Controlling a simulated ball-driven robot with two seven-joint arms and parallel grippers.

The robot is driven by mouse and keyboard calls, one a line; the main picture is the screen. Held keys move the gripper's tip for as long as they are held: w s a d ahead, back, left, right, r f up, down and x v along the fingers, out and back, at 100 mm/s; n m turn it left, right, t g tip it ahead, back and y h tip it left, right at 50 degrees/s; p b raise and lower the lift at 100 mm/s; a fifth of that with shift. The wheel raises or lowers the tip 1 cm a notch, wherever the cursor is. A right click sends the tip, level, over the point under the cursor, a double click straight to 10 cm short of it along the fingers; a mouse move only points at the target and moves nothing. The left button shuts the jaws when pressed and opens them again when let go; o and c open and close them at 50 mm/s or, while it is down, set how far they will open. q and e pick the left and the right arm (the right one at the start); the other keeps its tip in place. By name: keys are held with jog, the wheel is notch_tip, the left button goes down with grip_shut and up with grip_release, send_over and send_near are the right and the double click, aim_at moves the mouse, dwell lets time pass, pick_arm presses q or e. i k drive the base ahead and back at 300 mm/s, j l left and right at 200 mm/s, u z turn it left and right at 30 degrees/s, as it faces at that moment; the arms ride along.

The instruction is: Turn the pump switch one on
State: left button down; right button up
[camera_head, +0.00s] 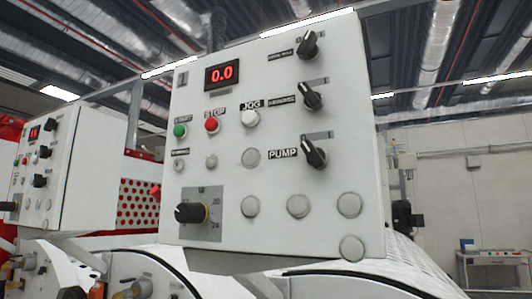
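The pump switch (314,154) is a black rotary knob at the right side of a white control panel (230,165), just right of a label reading PUMP. Its handle is tilted, with its upper end leaning to the left. The panel carries a mark like a 1 at its upper left, beside a red display (222,73) reading 0.0. Neither of my grippers can be made out in the head view.
Two similar black knobs (307,45) (312,97) sit above the pump switch. A green button (180,130), red STOP button (212,124), white JOG button (250,118) and black dial (190,212) are also on the panel. A second control box (88,165) stands left.

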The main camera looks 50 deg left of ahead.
aim_at(315, 157)
jog(key=u, duration=1.6)
